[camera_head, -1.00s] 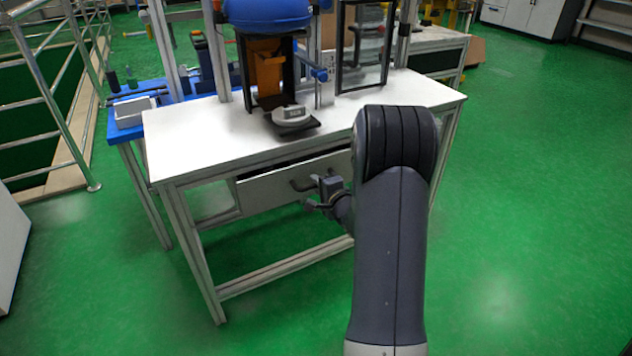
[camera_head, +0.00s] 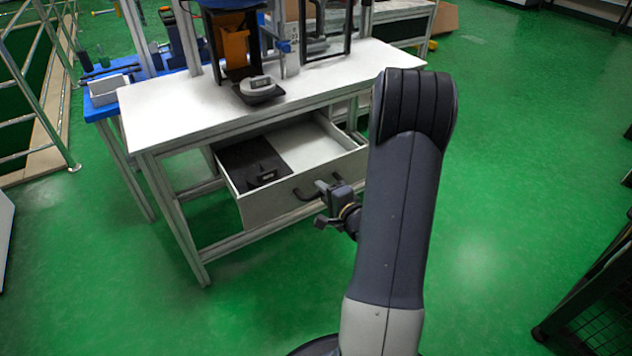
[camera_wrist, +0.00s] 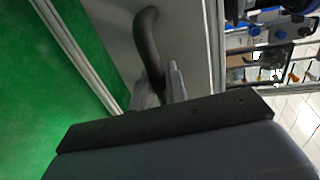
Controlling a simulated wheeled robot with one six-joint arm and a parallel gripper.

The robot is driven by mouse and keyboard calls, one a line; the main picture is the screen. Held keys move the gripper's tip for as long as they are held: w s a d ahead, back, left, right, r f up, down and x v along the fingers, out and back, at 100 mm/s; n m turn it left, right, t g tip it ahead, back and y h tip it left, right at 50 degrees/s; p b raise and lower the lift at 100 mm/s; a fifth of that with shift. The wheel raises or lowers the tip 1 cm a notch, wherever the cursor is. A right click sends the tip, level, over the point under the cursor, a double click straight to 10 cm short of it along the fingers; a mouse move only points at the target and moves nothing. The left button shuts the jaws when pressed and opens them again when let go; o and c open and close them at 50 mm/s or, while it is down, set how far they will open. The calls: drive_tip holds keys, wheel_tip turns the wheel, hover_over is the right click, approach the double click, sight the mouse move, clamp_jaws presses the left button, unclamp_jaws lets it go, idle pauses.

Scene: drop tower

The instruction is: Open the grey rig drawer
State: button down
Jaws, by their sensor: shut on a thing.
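The grey rig drawer (camera_head: 290,196) stands pulled out from under the white workbench (camera_head: 180,104), with its inside in view. A dark insert with a small dark object on it (camera_head: 262,172) fills its left part; the right part (camera_head: 318,146) looks bare and pale. A dark bar handle (camera_head: 307,192) sits on the drawer front. My gripper (camera_head: 328,197) is at the handle and shut on it. In the wrist view the curved handle (camera_wrist: 148,40) runs down between my gripper's fingers (camera_wrist: 160,90). My arm hides the drawer's right end.
On the bench top stand a grey device on a dark base (camera_head: 258,88), an orange part (camera_head: 235,46) and a dark frame (camera_head: 325,32). A blue table (camera_head: 100,107) is behind left. A dark mesh rack (camera_head: 600,310) is at lower right. Green floor is clear right.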

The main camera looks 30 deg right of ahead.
drive_tip(key=shift+s, duration=0.5)
drive_tip(key=c, duration=1.5)
unclamp_jaws()
drive_tip(key=p+v, duration=0.2)
drive_tip(key=v, duration=0.8)
drive_tip(key=shift+s+p, duration=0.3)
drive_tip(key=shift+s, duration=0.05)
